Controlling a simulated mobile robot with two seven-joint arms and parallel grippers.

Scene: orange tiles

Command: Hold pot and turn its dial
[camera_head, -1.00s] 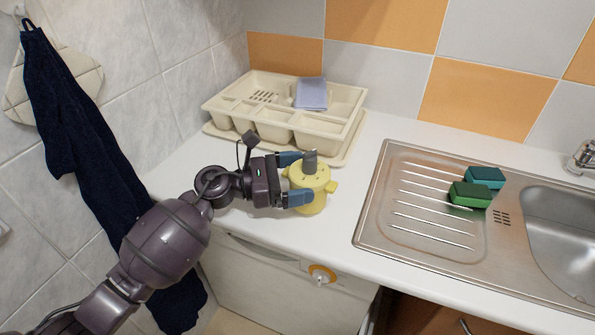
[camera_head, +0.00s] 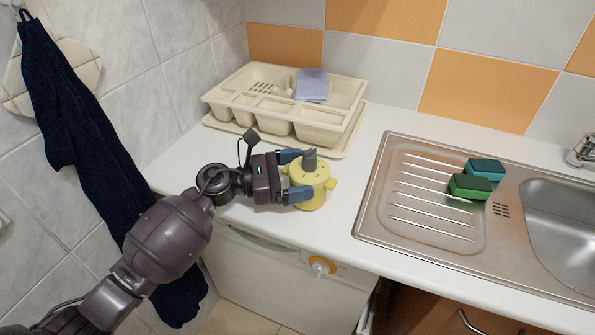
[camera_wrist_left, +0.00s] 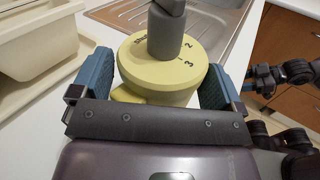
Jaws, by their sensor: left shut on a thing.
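The yellow pot (camera_head: 312,197) stands on the white counter and has a grey upright dial knob (camera_head: 310,160) on top. My left gripper (camera_head: 297,177) is shut on the pot, with one blue finger on each side of it. In the left wrist view, the pot (camera_wrist_left: 165,65) sits between the two fingers, and numbers including 2 and 3 are marked on its top around the grey dial (camera_wrist_left: 166,35). Dark parts of my right arm and gripper (camera_wrist_left: 262,77) show at the right edge of the left wrist view, apart from the pot; its jaw opening is unclear.
A cream cutlery tray (camera_head: 225,110) with a lilac cloth (camera_head: 311,85) stands behind the pot. A steel sink (camera_head: 400,235) with green sponges (camera_head: 470,187) is to the right. A dark towel (camera_head: 85,150) hangs at left. The counter between pot and sink is clear.

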